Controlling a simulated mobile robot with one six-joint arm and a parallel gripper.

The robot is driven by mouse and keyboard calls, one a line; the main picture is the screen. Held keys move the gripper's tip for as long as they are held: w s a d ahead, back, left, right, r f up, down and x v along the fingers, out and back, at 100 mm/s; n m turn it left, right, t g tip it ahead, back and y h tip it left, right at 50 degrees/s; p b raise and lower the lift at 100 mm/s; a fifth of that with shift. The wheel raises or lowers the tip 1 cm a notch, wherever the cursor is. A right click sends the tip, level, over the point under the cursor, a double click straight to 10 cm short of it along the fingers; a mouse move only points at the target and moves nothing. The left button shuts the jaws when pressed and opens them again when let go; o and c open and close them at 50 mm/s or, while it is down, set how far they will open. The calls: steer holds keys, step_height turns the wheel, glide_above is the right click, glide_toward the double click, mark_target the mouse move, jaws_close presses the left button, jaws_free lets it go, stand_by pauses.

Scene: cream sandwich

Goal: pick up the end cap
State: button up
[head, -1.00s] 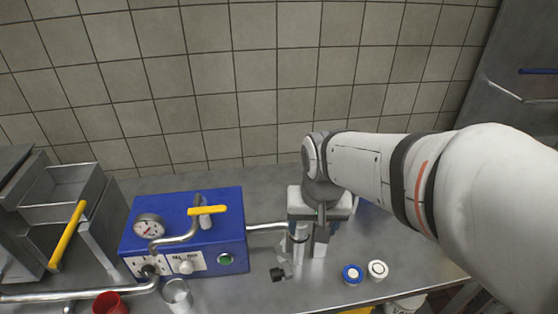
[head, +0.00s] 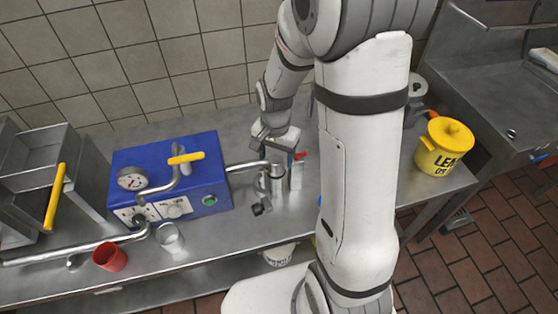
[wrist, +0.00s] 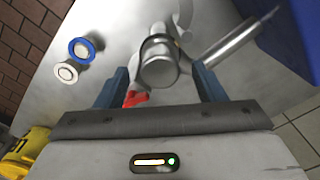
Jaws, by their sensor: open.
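A short, round steel fitting with a domed end (wrist: 158,72), which looks like the end cap, sits between my fingers in the wrist view. A thin dark band circles it, and I see no clear contact with either finger. My gripper (wrist: 160,80) is open, with one blue-grey finger on each side of the fitting. In the head view my gripper (head: 276,146) is over the upright steel pipe piece (head: 277,182) right of the blue machine. My arm hides part of the counter there.
A blue-ringed part (wrist: 82,50) and a white-ringed part (wrist: 66,72) lie on the counter. A red piece (wrist: 135,99) is near one finger. The blue machine (head: 165,170) stands left, with a small dark part (head: 262,207) in front. A yellow pot (head: 443,150) stands at right.

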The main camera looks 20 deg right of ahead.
steer(key=shift+f, duration=1.35)
steer(key=shift+c, duration=0.3)
steer(key=c, duration=1.1)
